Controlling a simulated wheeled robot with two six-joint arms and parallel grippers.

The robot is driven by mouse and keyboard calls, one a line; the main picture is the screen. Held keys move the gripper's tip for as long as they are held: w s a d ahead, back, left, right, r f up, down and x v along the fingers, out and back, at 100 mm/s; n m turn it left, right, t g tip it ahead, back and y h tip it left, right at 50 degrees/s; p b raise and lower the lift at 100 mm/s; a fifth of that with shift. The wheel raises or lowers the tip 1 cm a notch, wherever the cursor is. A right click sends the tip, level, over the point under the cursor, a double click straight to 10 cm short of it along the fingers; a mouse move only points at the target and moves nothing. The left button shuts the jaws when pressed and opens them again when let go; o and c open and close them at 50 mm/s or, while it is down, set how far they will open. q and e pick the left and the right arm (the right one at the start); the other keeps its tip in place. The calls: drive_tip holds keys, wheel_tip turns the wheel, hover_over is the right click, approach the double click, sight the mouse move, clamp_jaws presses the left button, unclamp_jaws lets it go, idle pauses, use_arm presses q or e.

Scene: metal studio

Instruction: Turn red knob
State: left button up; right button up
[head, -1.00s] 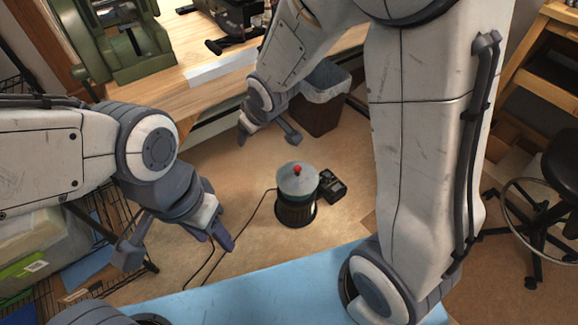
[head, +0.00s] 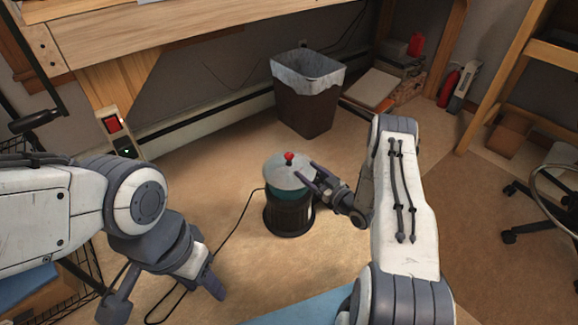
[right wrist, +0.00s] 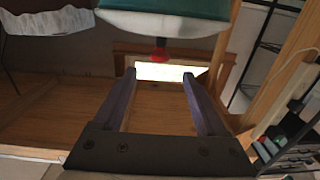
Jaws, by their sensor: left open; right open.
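The red knob (head: 289,156) sits on top of a grey round lid (head: 283,175) of a dark cylindrical device with a teal band (head: 289,213), standing on the floor. My right gripper (head: 304,169) is open at the lid's right side, its fingers pointing toward the knob. In the right wrist view, the picture is upside down and the red knob (right wrist: 158,56) shows just beyond the open fingertips, lined up with the gap between them. Nothing is between the fingers. My left gripper (head: 165,296) is open and empty at the lower left, away from the device.
A dark bin with a pale liner (head: 306,108) stands behind the device. A black cable runs from the device toward the lower left. A stool (head: 545,200) is at far right. Open floor surrounds the device.

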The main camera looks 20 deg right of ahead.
sight(291, 156)
drive_tip(key=b+x, duration=0.3)
drive_tip(key=x, duration=0.6)
drive_tip(key=shift+f+b, duration=0.15)
drive_tip(key=shift+b, duration=0.25)
drive_tip(key=shift+w+a, duration=0.25)
drive_tip(key=shift+w, duration=0.3)
clamp_jaws()
